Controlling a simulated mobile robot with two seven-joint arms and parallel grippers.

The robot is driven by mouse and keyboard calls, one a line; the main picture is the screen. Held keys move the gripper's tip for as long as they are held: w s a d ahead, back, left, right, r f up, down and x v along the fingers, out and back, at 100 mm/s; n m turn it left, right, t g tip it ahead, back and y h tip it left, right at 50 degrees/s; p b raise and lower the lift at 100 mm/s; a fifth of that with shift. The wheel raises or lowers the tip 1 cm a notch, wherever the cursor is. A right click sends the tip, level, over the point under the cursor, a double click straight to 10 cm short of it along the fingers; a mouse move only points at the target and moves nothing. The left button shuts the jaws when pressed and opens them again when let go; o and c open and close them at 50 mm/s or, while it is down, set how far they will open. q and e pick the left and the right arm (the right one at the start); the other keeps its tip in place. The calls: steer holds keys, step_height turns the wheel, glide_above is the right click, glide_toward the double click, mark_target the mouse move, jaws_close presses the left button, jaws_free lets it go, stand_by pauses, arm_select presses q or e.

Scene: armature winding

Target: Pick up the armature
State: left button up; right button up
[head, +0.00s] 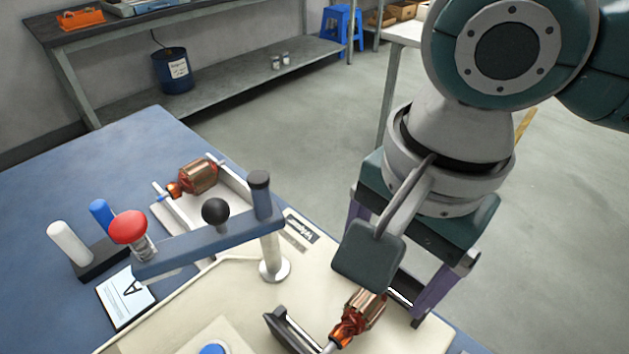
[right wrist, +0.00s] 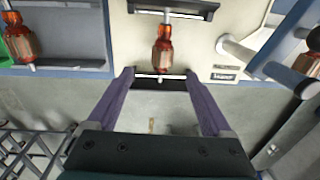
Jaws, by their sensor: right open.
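A copper-wound armature (head: 357,318) with an orange end rests on a dark-ended holder (head: 285,325) at the bottom of the head view. It also shows in the right wrist view (right wrist: 162,48), its near shaft end in a dark support. My right gripper (right wrist: 160,76) is open, with its purple fingers either side of that shaft end, apart from it. The same gripper stands in the head view (head: 385,272), partly behind a dark plate. A second armature (head: 198,177) lies in a white tray (head: 237,182). My left gripper is not in view.
A blue-grey lever bar (head: 205,243) with a black knob (head: 215,212) and a red knob (head: 129,227) stands left of the holder. White and blue posts (head: 68,243) stand further left. The blue table (head: 95,175) has free room at the far left.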

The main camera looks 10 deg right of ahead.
mark_target(370, 299)
step_height(370, 299, down, 3)
steer(key=shift+f+b, duration=0.2)
steer(key=shift+b, duration=0.1)
steer(key=f, duration=0.1)
steer(key=f+b, duration=0.1)
steer(key=f, duration=0.1)
steer(key=w+f, duration=0.1)
steer(key=f, duration=0.1)
steer(key=shift+a, duration=0.15)
steer(key=c, duration=0.5)
jaws_close()
